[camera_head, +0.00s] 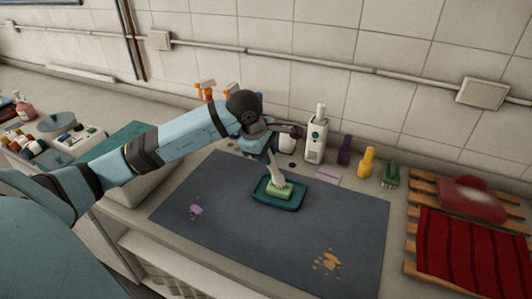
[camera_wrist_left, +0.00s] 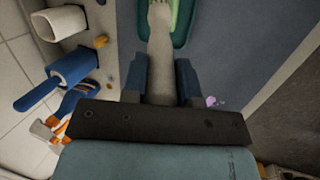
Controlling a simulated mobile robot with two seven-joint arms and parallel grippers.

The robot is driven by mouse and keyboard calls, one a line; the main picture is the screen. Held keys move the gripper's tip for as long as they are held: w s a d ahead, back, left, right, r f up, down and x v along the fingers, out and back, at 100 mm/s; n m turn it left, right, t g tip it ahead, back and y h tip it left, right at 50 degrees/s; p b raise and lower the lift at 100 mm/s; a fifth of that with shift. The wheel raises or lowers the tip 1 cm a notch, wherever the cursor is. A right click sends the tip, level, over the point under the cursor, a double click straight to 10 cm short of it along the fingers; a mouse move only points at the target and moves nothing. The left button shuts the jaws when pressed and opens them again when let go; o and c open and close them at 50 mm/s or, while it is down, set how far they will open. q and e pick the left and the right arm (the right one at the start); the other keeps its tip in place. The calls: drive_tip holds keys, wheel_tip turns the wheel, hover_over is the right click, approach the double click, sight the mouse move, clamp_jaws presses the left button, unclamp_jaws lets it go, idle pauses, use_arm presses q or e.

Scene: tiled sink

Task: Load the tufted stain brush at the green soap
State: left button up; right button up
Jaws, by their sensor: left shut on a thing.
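My left gripper (camera_head: 268,147) is shut on the light handle of the brush (camera_head: 275,168) above the mat. The brush points down, and its head is at the green soap (camera_head: 279,190). Whether the bristles touch the soap or hover just over it is hard to tell. The soap lies in a dark teal tray (camera_head: 295,204). In the left wrist view the brush (camera_wrist_left: 161,50) runs up from between the fingers of the left gripper (camera_wrist_left: 161,80) to the soap (camera_wrist_left: 174,12), at the top edge. My right gripper is not in view.
A dark grey mat (camera_head: 225,235) bears a purple stain (camera_head: 196,209) and an orange stain (camera_head: 327,261). A white dispenser (camera_head: 315,138), a purple bottle (camera_head: 345,150) and a yellow bottle (camera_head: 366,161) stand along the wall. A wooden rack (camera_head: 415,228) with a red cloth (camera_head: 455,250) is at right.

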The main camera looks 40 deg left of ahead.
use_arm(q)
drive_tip(key=shift+r+p, duration=0.45)
drive_tip(key=shift+r, duration=0.4)
drive_tip(key=shift+r+p, duration=1.05)
drive_tip(key=shift+r, duration=1.55)
